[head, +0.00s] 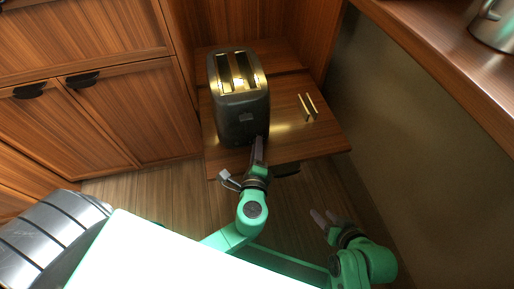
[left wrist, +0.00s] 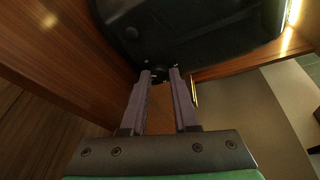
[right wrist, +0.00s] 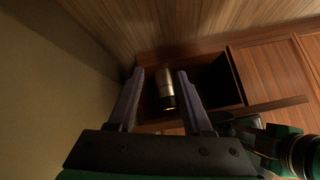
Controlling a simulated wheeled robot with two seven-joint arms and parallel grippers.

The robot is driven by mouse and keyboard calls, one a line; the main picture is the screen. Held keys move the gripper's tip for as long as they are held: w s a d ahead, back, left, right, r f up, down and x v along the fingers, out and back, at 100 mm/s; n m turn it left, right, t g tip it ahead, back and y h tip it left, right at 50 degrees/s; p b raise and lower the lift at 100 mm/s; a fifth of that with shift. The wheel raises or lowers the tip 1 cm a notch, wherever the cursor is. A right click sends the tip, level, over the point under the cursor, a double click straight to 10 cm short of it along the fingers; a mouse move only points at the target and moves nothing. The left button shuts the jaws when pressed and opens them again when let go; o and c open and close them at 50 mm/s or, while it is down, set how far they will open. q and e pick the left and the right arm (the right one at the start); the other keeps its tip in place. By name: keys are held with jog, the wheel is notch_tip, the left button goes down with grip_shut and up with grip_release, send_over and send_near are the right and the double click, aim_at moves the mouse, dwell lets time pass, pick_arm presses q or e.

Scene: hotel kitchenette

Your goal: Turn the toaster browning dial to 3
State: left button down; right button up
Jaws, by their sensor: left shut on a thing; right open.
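The black toaster (head: 242,112) with a brass-coloured top and two slots stands on the wooden pull-out surface. Its dark body fills the top of the left wrist view (left wrist: 200,35). My left gripper (head: 258,143) is at the toaster's near end. Its fingertips close around the small dark browning dial (left wrist: 160,74) low on that end. The dial's marks and setting cannot be read. In the head view the dial is hidden behind the gripper. My right gripper (head: 324,216) is open and empty, low and apart from the toaster, in front of the surface.
Two thin brass-coloured bars (head: 308,107) lie right of the toaster on the wooden surface (head: 290,135). A metallic cylinder (right wrist: 167,88) shows in a dark open compartment beyond my right gripper. A counter with a metal vessel (head: 494,25) is at upper right. Cabinets stand at left.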

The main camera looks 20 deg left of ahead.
pick_arm(q)
jog(key=c, duration=0.7)
grip_release()
jog(key=p+v, duration=0.2)
jog(key=v, duration=1.2)
jog(key=shift+s, duration=0.3)
pick_arm(e)
jog(key=s+d+r+g+h, duration=0.1)
jog(key=s+d+r+g, duration=0.1)
jog(key=d, duration=0.3)
jog(key=shift+s+r+g+h, duration=0.15)
jog(key=shift+r+g+h, duration=0.15)
jog(key=shift+r+h, duration=0.15)
